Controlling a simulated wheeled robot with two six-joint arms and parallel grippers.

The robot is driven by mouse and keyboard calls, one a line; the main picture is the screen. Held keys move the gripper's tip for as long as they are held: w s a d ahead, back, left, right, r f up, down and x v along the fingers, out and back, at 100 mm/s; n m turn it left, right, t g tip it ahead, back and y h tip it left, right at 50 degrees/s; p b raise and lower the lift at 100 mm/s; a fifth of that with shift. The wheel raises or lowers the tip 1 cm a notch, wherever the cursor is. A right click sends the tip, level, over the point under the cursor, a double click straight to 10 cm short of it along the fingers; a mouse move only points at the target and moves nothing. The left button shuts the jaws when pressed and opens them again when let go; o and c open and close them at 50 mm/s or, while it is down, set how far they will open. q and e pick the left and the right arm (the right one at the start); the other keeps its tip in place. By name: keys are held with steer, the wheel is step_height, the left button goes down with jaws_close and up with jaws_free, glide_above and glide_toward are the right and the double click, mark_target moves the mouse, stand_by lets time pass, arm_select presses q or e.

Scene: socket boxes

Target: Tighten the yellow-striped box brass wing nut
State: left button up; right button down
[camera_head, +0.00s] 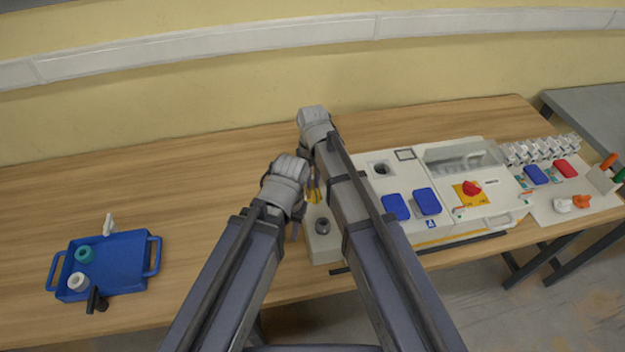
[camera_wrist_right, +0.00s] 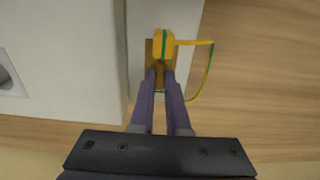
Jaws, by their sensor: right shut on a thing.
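The white box with a yellow stripe (camera_head: 465,238) stands on the table; its left end is partly covered by my arms. In the right wrist view, a yellow-green wire end (camera_wrist_right: 163,45) sits over a brass-coloured plate (camera_wrist_right: 150,55) on the box's end. My right gripper (camera_wrist_right: 161,72) is shut at this plate, its fingertips just below the yellow piece. The brass wing nut is hidden between the fingertips. My left gripper (camera_head: 297,215) is beside the box's left end, near yellow wire (camera_head: 314,195); its opening is hidden.
A blue tray (camera_head: 128,282) with a teal and a white round piece is at the left. The box carries blue covers (camera_head: 427,201) and a red knob (camera_head: 471,187). Other fittings (camera_head: 540,150) are at the right. Table between tray and box is clear.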

steer(key=shift+s, duration=0.1)
stand_by(0.4)
steer(key=c, duration=1.2)
jaws_free()
step_height(320, 180, up, 8)
steer(key=p, duration=0.8)
steer(key=shift+f, duration=0.1)
